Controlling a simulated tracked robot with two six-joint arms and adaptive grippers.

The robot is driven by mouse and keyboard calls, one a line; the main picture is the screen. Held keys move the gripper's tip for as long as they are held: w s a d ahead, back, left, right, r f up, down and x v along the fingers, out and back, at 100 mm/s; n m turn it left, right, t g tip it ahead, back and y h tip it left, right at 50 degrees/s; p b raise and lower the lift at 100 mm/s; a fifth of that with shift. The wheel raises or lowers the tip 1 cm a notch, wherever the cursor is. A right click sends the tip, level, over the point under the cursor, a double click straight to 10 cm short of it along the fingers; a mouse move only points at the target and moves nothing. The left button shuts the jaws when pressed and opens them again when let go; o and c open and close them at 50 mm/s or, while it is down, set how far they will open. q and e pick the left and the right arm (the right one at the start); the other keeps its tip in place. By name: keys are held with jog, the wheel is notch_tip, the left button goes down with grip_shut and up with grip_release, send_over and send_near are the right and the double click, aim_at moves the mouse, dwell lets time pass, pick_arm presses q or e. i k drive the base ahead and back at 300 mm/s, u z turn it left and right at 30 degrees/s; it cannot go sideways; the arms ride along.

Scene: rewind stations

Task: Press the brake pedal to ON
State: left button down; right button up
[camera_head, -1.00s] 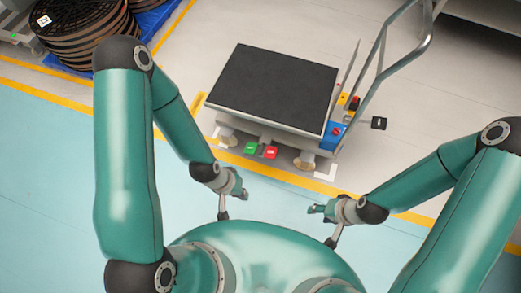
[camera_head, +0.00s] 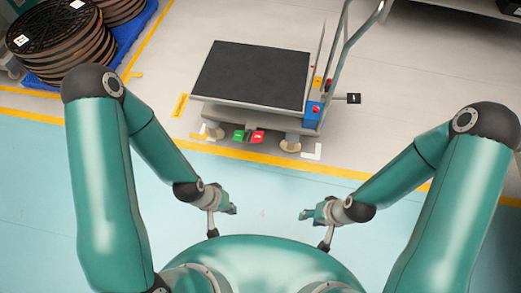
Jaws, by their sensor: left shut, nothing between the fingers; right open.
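A cart (camera_head: 205,97) with a black top stands ahead of me. Low on its near side sit a green pedal (camera_head: 239,136) and a red pedal (camera_head: 257,137), side by side. Their lettering is too small to read, so I cannot tell which is ON. My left gripper (camera_head: 233,209) is shut and empty, on the near side of the pedals and well apart from them. My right gripper (camera_head: 305,213) is open and empty, nearer to me than the cart and to the right of the pedals. Neither gripper touches the cart.
A blue box with a red button (camera_head: 314,110) sits at the cart's right end, beside a tall metal handle (camera_head: 343,65). Reels (camera_head: 60,45) stand on a blue pallet at upper left. A yellow floor line (camera_head: 335,171) runs before the cart. The blue floor between is clear.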

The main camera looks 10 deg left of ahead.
aim_at(240, 136)
jog(key=z, duration=0.3)
jog(key=i, duration=1)
jog(key=u, duration=0.2)
